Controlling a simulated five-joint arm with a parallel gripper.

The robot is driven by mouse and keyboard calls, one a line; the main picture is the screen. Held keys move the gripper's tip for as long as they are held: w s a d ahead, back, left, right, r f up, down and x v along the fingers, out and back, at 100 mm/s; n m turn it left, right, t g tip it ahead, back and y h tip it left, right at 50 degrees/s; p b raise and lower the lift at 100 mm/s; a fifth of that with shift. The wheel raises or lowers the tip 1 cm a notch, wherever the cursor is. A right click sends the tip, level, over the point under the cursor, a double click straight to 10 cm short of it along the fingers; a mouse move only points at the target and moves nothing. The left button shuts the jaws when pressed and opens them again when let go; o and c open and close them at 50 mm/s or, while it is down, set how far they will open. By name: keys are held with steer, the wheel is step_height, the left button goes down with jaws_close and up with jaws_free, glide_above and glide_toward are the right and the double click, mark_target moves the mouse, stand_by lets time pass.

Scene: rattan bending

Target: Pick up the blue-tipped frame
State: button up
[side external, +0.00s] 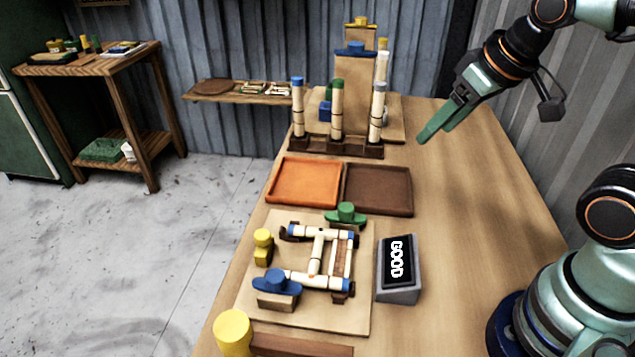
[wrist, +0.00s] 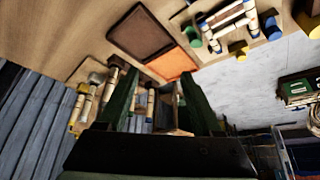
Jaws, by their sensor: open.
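My gripper (side external: 428,134) is open and empty. It hangs above the table at the right of the rod rack, well apart from the frame. In the wrist view its two dark fingers (wrist: 160,75) are spread. Part of the frame's outline is hidden by the blocks.
A small display (side external: 398,265) reading "GOOD" stands right of the board. An orange tray (side external: 303,182) and a brown tray (side external: 380,188) lie behind the board. A rack (side external: 335,146) holds upright rods with coloured tips. The table's right side is clear.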

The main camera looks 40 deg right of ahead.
steer(key=shift+c, duration=0.6)
steer(key=m+g, duration=0.6)
steer(key=m, duration=0.3)
glide_above(316, 252)
steer(key=f, duration=1.7)
steer(key=shift+w+d+f, duration=0.2)
steer(key=shift+d, duration=0.1)
steer(key=f, duration=0.4)
steer(key=shift+s+a, duration=0.3)
steer(key=shift+f, duration=0.65)
steer(key=shift+c, duration=0.3)
